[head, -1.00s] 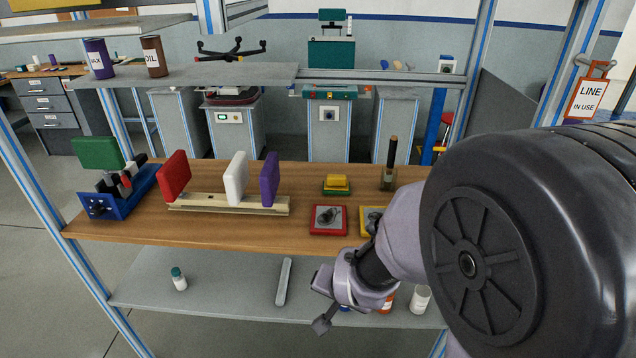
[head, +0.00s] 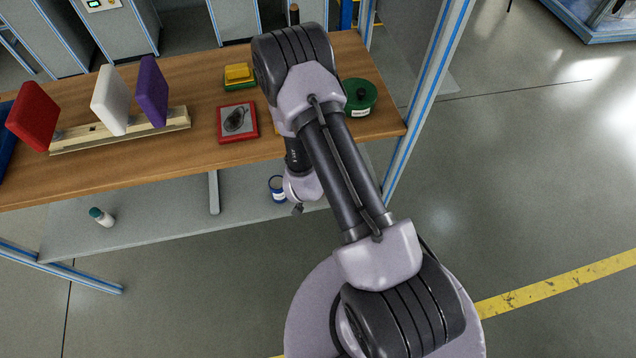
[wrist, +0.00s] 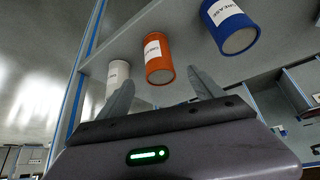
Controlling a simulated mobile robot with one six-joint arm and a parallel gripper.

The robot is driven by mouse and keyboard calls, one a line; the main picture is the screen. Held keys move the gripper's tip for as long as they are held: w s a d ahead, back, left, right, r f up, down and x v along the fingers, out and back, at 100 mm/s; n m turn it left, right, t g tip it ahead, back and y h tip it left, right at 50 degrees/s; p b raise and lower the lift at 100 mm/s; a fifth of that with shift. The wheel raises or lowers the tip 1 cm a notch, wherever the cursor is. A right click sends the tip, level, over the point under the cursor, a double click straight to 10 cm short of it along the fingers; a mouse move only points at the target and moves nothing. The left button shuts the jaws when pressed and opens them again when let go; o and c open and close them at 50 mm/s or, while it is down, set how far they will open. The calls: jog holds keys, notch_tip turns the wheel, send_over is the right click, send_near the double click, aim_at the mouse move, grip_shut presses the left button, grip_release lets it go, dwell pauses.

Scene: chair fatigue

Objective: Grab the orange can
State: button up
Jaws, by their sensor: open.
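The orange can (wrist: 158,58) shows in the wrist view with a white label, on the grey shelf. My gripper (wrist: 162,92) is open and empty; its two fingers point toward the can, one on either side of it in the picture. The can appears just beyond the fingertips; I cannot tell the exact gap. In the head view my arm hides the orange can, and my gripper (head: 298,208) is only partly visible at the lower shelf's front edge.
A blue can (wrist: 234,28) labelled grease stands to the right of the orange can, and a white can (wrist: 117,73) to its left. In the head view the wooden tabletop (head: 190,160) overhangs the lower shelf (head: 160,205). A green-capped white bottle (head: 102,217) stands further left.

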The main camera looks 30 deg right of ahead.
jog(key=b+x, duration=0.3)
jog(key=x, duration=0.5)
jog(key=shift+s+f, duration=0.1)
grip_shut()
